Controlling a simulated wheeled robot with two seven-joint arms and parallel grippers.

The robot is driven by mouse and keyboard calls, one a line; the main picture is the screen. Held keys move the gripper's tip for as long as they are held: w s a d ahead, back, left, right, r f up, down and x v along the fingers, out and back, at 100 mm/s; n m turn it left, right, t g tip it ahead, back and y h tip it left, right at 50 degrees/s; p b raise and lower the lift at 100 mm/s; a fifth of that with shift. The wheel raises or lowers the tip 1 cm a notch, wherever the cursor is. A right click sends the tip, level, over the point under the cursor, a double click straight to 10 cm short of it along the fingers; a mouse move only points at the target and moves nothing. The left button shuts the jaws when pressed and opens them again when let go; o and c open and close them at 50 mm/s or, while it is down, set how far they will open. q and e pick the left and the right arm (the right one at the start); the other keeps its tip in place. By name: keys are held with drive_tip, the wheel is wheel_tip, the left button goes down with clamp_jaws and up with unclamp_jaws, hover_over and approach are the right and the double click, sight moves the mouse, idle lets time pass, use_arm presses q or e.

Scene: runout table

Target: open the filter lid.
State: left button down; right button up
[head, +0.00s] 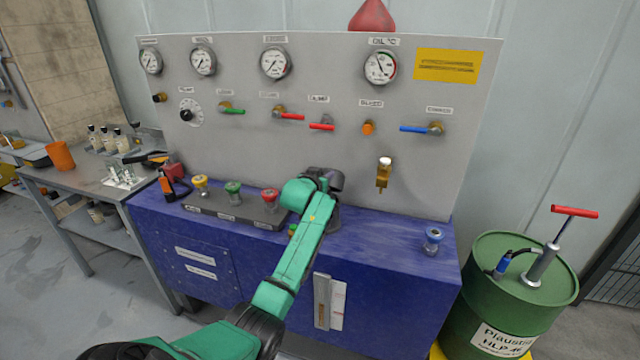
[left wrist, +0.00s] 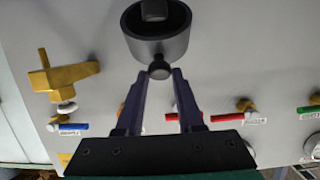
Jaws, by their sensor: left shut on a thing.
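The filter (left wrist: 158,36) shows in the left wrist view as a dark grey round body with a pale rim and a black block at its top edge. A small dark knob (left wrist: 159,70) sticks out from its rim. My left gripper (left wrist: 160,77) has its two fingertips closed on this knob. In the head view my left gripper (head: 326,184) is at the front of the panel, and my green arm hides much of it. A dark grey part of the filter (head: 334,218) shows just beside it. How far the lid is raised, I cannot tell. My right gripper is out of view.
The grey panel (head: 225,135) with gauges and valve handles rises behind. A brass valve (head: 383,174) is to the right. Red (head: 270,196), green (head: 233,188) and yellow (head: 200,182) knobs stand left on the blue bench (head: 400,260). A green drum (head: 520,285) stands at right.

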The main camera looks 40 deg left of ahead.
use_arm(q)
drive_tip(key=w+r, duration=0.1)
drive_tip(key=w, duration=0.1)
drive_tip(key=w+a+r, duration=0.1)
drive_tip(key=w+r, duration=0.1)
drive_tip(key=shift+a, duration=0.2)
drive_tip(key=c, duration=1.4)
unclamp_jaws()
drive_tip(key=shift+w+a, duration=0.1)
drive_tip(key=shift+w, duration=0.2)
drive_tip(key=o, duration=0.8)
drive_tip(key=shift+w+f, duration=0.1)
drive_tip(key=shift+f, duration=0.1)
drive_tip(key=shift+o, duration=0.2)
drive_tip(key=shift+s, duration=0.2)
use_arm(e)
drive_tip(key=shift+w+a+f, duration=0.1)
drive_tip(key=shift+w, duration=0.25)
use_arm(q)
drive_tip(key=shift+s+d, duration=0.2)
drive_tip(key=shift+s, duration=0.1)
drive_tip(key=b+v, duration=0.3)
drive_tip(key=v, duration=1.1)
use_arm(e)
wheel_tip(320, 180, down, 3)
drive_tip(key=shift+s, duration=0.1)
